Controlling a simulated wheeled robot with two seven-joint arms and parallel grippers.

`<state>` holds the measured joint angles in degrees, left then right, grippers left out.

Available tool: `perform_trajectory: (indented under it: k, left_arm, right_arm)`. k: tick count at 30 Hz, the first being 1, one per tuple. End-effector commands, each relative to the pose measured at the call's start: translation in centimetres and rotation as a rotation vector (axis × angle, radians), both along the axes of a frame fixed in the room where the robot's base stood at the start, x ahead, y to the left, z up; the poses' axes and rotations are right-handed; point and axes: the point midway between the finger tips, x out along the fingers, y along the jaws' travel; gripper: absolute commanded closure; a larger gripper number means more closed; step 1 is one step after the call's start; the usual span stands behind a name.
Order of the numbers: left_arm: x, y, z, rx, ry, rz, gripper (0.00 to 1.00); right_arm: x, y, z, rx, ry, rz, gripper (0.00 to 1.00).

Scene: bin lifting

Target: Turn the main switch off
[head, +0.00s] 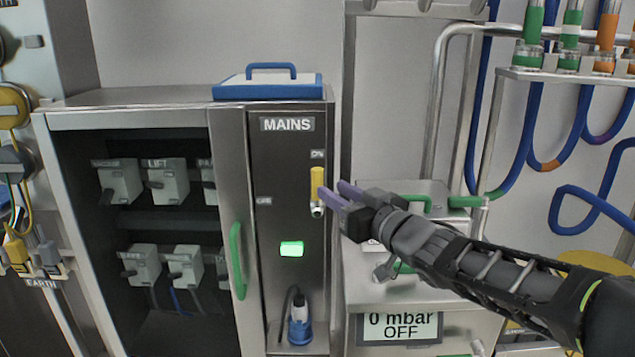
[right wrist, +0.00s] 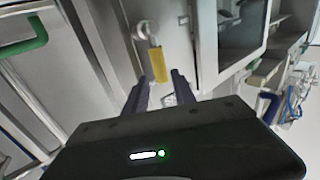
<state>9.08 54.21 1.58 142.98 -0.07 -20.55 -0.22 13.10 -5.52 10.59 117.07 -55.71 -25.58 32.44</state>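The main switch is a yellow handle (head: 318,184) on the dark panel under the MAINS label (head: 287,125). The handle stands upright, its top just below a small label that looks like ON; another small label sits to its left. My right gripper (head: 337,192) has its purple fingers apart, just to the right of the handle. My left gripper is not in view.
A green light (head: 291,249) glows below the switch. A blue plug (head: 300,322) is lower on the panel. The cabinet has a green door handle (head: 237,261). A metal unit with a display reading "0 mbar OFF" (head: 400,327) stands to the right, below my right arm.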

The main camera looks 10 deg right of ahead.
Motion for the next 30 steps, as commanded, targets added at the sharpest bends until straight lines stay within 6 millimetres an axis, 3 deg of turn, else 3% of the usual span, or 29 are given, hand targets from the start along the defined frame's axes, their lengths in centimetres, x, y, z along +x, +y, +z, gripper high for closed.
perform_trajectory:
  k: [9,15,24,30]
  left_arm:
    - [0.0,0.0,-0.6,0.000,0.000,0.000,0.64]
    - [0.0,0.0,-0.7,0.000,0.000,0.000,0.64]
    - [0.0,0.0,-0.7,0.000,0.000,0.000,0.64]
    - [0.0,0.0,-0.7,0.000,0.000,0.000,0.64]
  right_arm:
    - [4.4,1.6,-0.3,0.003,0.003,0.001,0.69]
    - [6.4,2.3,-0.1,0.003,0.001,0.000,0.69]
    - [6.6,2.3,-0.1,0.002,0.002,-0.001,0.69]
    - [6.6,2.3,-0.1,0.002,0.002,-0.001,0.84]
